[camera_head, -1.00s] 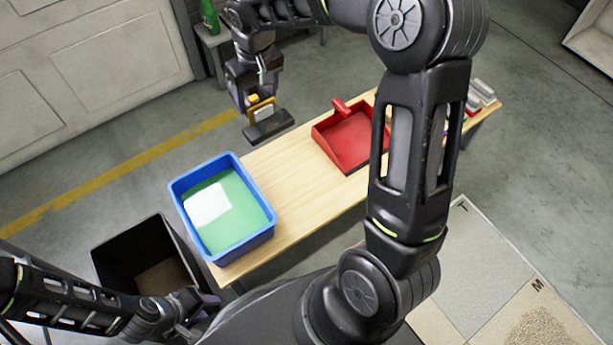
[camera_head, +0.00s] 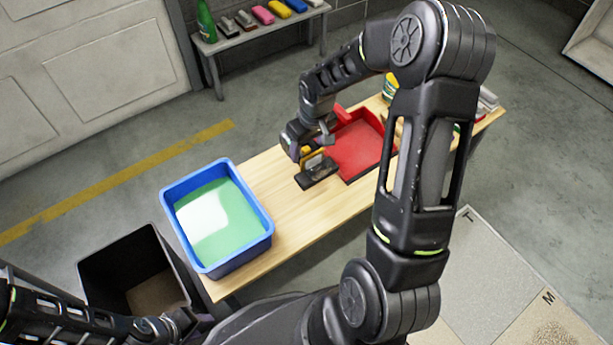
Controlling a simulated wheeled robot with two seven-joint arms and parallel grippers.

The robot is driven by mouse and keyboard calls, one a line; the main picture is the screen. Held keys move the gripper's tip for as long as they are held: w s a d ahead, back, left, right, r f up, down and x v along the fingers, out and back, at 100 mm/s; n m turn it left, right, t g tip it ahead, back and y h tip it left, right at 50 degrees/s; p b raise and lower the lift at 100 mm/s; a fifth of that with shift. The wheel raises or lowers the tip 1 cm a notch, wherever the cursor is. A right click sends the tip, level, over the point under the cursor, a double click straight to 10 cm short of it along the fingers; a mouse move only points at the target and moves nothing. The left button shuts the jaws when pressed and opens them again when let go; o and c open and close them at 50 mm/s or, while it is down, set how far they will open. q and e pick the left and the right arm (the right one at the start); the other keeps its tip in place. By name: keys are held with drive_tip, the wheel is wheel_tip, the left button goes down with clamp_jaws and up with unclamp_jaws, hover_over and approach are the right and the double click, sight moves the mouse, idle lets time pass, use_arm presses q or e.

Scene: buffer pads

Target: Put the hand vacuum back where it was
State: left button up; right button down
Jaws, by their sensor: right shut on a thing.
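My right gripper (camera_head: 307,155) is shut on a tool with a wide dark flat head and a yellow part, which I take to be the hand vacuum (camera_head: 318,173). Its head is low over the wooden table (camera_head: 290,225), just left of the red dustpan (camera_head: 357,150). I cannot tell whether it touches the table. The gripper hides part of its upper side. My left gripper (camera_head: 188,325) is at the bottom left, near the black bin, far from the tool; its jaws are not clear.
A blue tub (camera_head: 265,228) with green-white contents stands at the table's left end. A black open bin (camera_head: 105,255) is on the floor beside it. A bottle (camera_head: 390,86) stands behind the dustpan. A back shelf (camera_head: 240,38) holds several coloured blocks and a green bottle (camera_head: 206,20).

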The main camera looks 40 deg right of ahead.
wheel_tip(320, 180, down, 5)
drive_tip(key=shift+f+b, duration=0.2)
drive_tip(key=shift+b, duration=0.65)
drive_tip(key=shift+f+b, duration=0.7)
drive_tip(key=shift+f, duration=1.15)
drive_tip(key=shift+f, duration=0.2)
drive_tip(key=shift+c, duration=1.6)
unclamp_jaws()
drive_tip(key=shift+r, duration=0.15)
